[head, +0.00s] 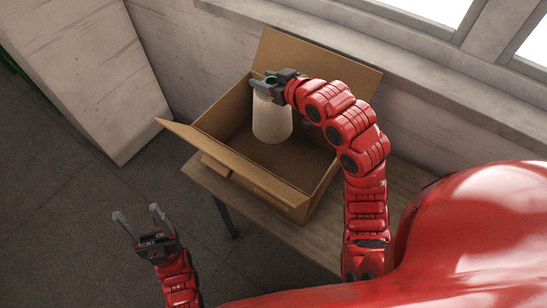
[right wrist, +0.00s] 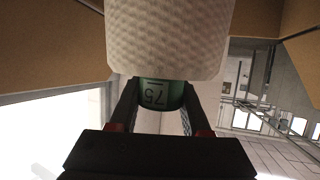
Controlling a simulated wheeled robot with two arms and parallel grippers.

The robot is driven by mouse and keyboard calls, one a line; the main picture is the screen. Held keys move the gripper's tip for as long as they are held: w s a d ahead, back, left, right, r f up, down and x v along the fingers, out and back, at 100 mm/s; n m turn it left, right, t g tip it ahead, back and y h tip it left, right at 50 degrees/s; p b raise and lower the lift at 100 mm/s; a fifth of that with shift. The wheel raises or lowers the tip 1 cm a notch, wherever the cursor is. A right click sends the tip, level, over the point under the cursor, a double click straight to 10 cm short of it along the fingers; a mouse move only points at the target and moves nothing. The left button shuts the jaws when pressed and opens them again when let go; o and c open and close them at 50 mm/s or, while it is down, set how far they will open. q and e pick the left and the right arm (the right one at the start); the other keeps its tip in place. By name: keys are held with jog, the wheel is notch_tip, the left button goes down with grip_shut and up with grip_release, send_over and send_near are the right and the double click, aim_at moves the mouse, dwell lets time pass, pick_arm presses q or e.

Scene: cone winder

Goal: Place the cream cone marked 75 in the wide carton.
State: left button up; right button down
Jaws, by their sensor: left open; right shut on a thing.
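My right gripper (head: 268,84) is shut on the green tube at the cone's top. In the right wrist view the cone (right wrist: 168,38) fills the upper middle, and the green tube end (right wrist: 160,94) between the fingers bears the mark 75. The cone looks upright; I cannot tell whether its base touches the carton floor. My left gripper (head: 139,228) is open and empty, left of and below the carton.
The carton stands on a wooden table (head: 300,238) against a pale wall (head: 215,45), its flaps spread open. The carton's right part is mostly hidden by my right arm. A pale pillar (head: 85,65) stands at left. The dark floor around my left gripper is clear.

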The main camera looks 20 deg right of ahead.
aim_at(272, 123)
notch_tip(272, 123, down, 9)
jog(key=shift+f+p, duration=0.2)
jog(key=shift+p, duration=0.8)
jog(key=shift+f, duration=0.4)
jog(key=shift+c, duration=1.8)
grip_release()
